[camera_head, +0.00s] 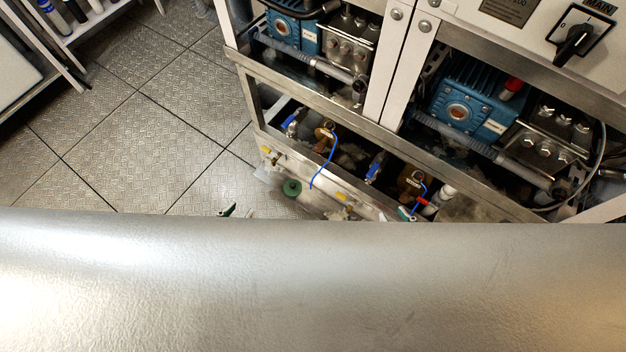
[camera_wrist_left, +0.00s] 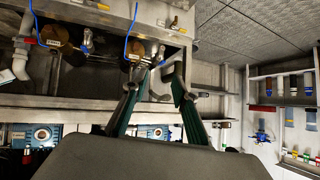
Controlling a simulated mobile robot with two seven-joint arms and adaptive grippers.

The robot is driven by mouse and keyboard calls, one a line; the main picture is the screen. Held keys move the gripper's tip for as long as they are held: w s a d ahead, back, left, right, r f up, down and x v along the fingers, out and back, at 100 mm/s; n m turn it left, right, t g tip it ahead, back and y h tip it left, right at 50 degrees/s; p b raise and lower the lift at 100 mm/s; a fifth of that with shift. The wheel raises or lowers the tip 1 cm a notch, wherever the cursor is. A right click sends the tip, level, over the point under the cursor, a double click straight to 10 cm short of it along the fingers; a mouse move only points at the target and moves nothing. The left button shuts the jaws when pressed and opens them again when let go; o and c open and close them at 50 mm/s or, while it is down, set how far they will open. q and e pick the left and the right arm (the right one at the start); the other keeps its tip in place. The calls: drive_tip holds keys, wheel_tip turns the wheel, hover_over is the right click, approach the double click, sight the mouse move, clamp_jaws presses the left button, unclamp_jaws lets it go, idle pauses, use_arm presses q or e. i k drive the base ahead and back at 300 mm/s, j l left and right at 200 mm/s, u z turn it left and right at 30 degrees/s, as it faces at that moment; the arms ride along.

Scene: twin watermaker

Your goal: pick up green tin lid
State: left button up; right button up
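A small round green lid (camera_head: 292,187) shows in the head view, near the low metal edge of the machine frame. I cannot tell exactly what it rests on. I cannot make the lid out in the left wrist view. My left gripper (camera_head: 238,211) shows only as small dark green tips just above the silvery foreground, to the left of the lid and apart from it. In the left wrist view my left gripper (camera_wrist_left: 159,72) has its two fingers apart, with nothing visible between them. I cannot make out my right gripper.
The machine frame (camera_head: 385,65) holds blue pumps (camera_head: 470,100), valves and thin blue hoses (camera_head: 325,165). Tiled floor (camera_head: 170,130) lies open at left. A shelf with bottles (camera_head: 75,15) stands at upper left. A broad silvery surface fills the head view's lower part and hides what is behind.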

sight(292, 188)
drive_tip(key=i+j+z, duration=0.1)
drive_tip(key=j+z, duration=0.35)
drive_tip(key=z, duration=0.25)
drive_tip(key=j+z, duration=0.85)
drive_tip(key=j, duration=0.1)
